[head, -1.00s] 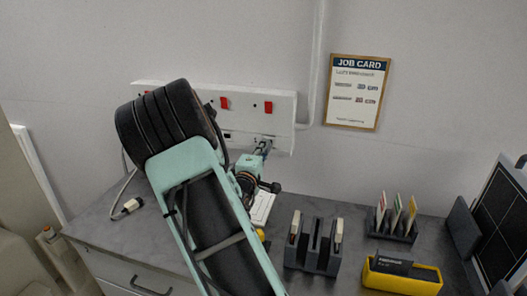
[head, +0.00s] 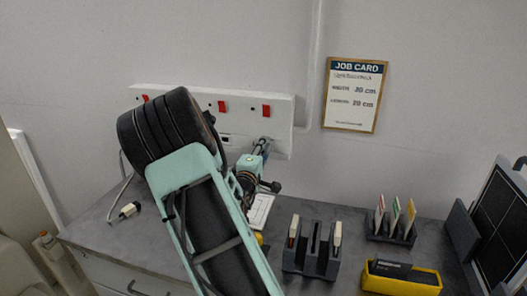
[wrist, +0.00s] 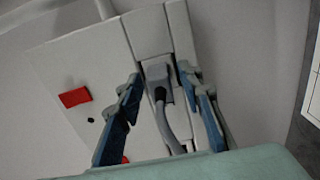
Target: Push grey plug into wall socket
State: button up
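The grey plug (wrist: 159,74) shows in the wrist view against the white wall socket panel (wrist: 78,58), with its grey cable hanging down from it. I cannot tell how deep it sits in the socket. My gripper (wrist: 160,77) has a blue-grey finger on each side of the plug, with narrow gaps between fingers and plug, so it looks open. In the head view my gripper (head: 262,147) is at the lower right part of the socket panel (head: 284,126), and the plug is hidden there. Red switches (head: 266,111) line the panel.
A pale plug on a cable (head: 130,210) lies on the grey bench (head: 95,228) at left. A dark slotted rack (head: 311,262), a card holder (head: 391,236), a yellow tray (head: 402,280) and a dark panel (head: 506,228) stand at right. A job card (head: 354,95) hangs on the wall.

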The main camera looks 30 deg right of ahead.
jog(key=v, duration=1.2)
dwell(0.5)
